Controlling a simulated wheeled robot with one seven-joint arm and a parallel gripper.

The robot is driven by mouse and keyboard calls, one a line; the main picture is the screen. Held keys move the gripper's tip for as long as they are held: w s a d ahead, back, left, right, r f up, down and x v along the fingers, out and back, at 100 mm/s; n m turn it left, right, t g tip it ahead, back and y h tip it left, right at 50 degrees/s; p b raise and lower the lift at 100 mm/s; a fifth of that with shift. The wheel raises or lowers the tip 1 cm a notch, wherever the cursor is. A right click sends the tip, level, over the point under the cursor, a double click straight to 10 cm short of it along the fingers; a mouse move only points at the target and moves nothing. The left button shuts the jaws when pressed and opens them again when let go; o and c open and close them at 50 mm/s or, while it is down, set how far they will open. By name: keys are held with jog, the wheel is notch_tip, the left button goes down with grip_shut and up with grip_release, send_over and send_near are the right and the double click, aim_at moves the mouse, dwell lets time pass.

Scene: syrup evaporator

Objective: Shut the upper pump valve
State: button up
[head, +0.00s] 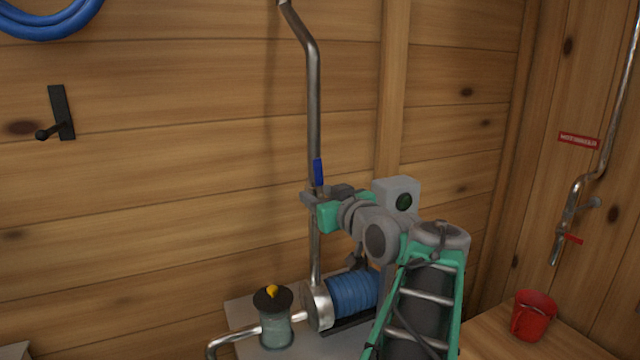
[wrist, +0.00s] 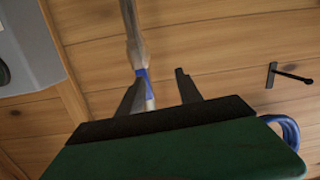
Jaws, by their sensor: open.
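The upper pump valve has a blue lever (head: 318,172) standing upright along the vertical steel pipe (head: 313,110) above the pump. My gripper (head: 316,196) is at the pipe, around the foot of the lever, and hides the valve body in the head view. In the wrist view my gripper (wrist: 160,80) is open with two dark fingers. The blue lever (wrist: 143,74) shows just right of the left finger, within the gap. I cannot tell whether the finger touches it. The pipe (wrist: 131,35) runs on behind it.
A blue pump (head: 352,293) and a strainer with a yellow knob (head: 272,309) sit below my arm. A grey box (head: 397,187) with a dark green round face is close behind my wrist. A red mug (head: 533,316) stands right. A wall hook (head: 62,113) is left.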

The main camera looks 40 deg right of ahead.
aim_at(319, 170)
notch_tip(319, 170, up, 3)
jog(key=s+d+t+h, duration=0.1)
jog(key=s+d, duration=0.1)
jog(key=d, duration=0.1)
jog(key=p+x, duration=0.2)
jog(key=x, duration=0.5)
jog(key=shift+w+f, duration=0.15)
jog(key=shift+w, duration=0.1)
grip_shut()
dwell(0.8)
